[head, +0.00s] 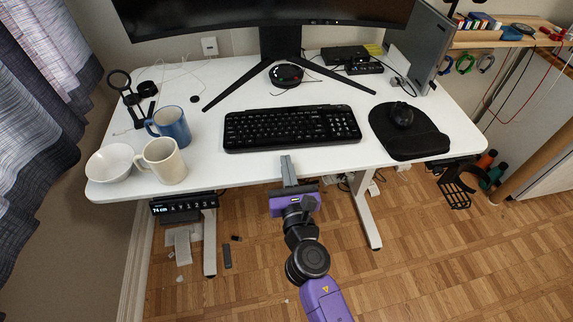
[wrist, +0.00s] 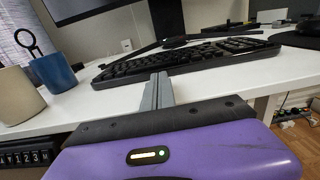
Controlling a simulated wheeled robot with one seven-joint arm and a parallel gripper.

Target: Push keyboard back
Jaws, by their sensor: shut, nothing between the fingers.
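The black keyboard (head: 291,128) lies flat on the white desk (head: 245,174), a little behind its front edge. It also shows in the wrist view (wrist: 185,58), running across the middle. My gripper (head: 286,160) is shut and empty, its grey fingers together and pointing at the keyboard's front edge. In the wrist view my gripper (wrist: 161,78) has its tips just in front of the keyboard. I cannot tell whether they touch it. In the head view the tips are at the desk's front edge, close below the keyboard's middle.
A blue mug (head: 172,128), a cream mug (head: 165,162) and a white bowl (head: 112,163) stand at the left. A mouse (head: 401,115) sits on a black pad (head: 420,142) at the right. The monitor stand (head: 281,45) is behind the keyboard, with some clear desk between.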

